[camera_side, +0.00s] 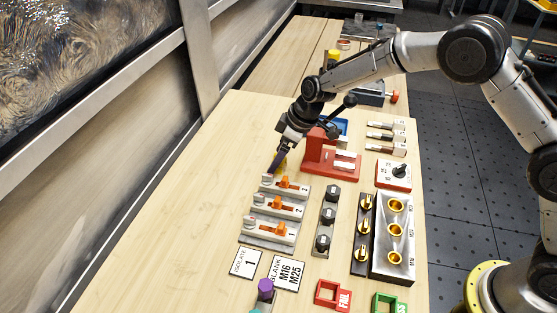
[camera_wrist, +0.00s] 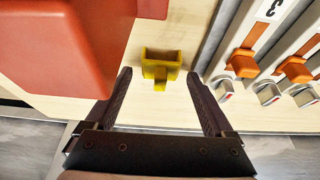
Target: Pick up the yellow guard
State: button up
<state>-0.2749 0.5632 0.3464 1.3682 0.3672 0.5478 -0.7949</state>
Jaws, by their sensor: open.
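The yellow guard (camera_wrist: 161,67) is a small open-sided yellow piece on the light wood table. In the wrist view it lies ahead of my gripper (camera_wrist: 159,76), between the lines of the two dark fingers, which are spread and empty. In the side view my gripper (camera_side: 274,167) points down at the guard's place, just left of the red stand. Only a sliver of the guard (camera_side: 282,163) shows there behind the fingers. I cannot tell the exact height of the fingertips over the table.
A red stand (camera_side: 316,154) rises close on one side of the guard. A row of grey isolator switches with orange levers (camera_side: 281,182) is close on the other. A black-knobbed strip (camera_side: 328,220) and a socket block (camera_side: 393,255) lie nearer. The table's left side is clear.

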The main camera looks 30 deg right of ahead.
jog(key=c, duration=1.3)
jog(key=shift+r, duration=0.1)
